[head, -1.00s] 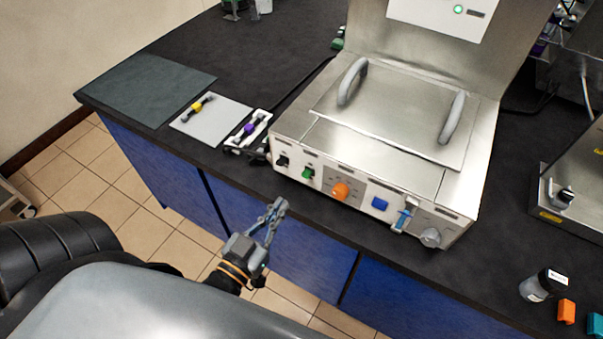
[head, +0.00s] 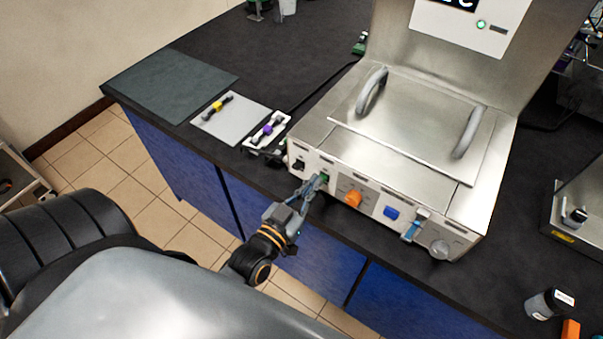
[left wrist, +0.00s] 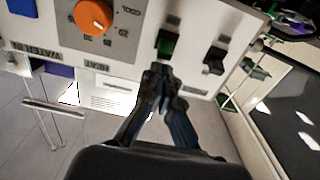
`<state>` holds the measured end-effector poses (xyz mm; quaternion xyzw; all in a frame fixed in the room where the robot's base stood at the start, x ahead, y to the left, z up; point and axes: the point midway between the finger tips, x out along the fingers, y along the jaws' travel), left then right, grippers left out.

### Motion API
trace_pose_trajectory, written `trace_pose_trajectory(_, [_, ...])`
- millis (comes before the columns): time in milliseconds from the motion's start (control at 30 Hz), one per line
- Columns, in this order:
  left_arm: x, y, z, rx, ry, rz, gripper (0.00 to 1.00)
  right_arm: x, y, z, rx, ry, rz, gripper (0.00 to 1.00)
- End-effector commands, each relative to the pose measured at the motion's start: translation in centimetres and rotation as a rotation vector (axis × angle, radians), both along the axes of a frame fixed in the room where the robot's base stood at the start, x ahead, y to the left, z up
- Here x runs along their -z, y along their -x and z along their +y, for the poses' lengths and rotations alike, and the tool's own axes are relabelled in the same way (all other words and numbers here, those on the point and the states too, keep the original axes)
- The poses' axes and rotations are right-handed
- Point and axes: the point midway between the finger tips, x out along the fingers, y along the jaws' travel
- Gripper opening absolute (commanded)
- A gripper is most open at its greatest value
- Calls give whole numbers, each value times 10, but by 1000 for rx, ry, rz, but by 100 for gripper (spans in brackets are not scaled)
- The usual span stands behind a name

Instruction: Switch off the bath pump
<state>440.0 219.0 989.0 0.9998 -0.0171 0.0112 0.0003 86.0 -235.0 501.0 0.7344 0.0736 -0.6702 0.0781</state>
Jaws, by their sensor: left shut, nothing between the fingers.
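The steel water bath (head: 415,150) stands on the dark bench with a white front panel (head: 335,177). At the panel's left end are a black switch (head: 299,164) and a green switch (head: 324,178). In the left wrist view the green switch (left wrist: 167,43) and black switch (left wrist: 215,60) show clearly. I cannot read which one is labelled for the pump. My left gripper (head: 319,184) is shut and empty, its tips close in front of the panel by the green switch; in the left wrist view the fingertips (left wrist: 160,76) lie just below it. Contact cannot be told. My right gripper is out of view.
The panel also has an orange knob (head: 352,198), a blue button (head: 391,213), a blue-handled valve (head: 414,228) and a grey knob (head: 439,249). Floor in front is open.

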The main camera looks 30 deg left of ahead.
Motion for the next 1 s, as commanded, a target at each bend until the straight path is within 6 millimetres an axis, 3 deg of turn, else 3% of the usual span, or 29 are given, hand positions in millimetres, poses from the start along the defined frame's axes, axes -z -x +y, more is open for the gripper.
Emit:
trace_pose_trajectory(233, [0, -18, -1, 0, 0, 1, 0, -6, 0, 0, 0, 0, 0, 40])
trace_pose_trajectory(633, [1, -18, -1, 0, 0, -2, 0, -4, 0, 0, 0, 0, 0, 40])
trace_pose_trajectory(1000, [5, -17, -1, 0, 2, -62, 0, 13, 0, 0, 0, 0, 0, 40])
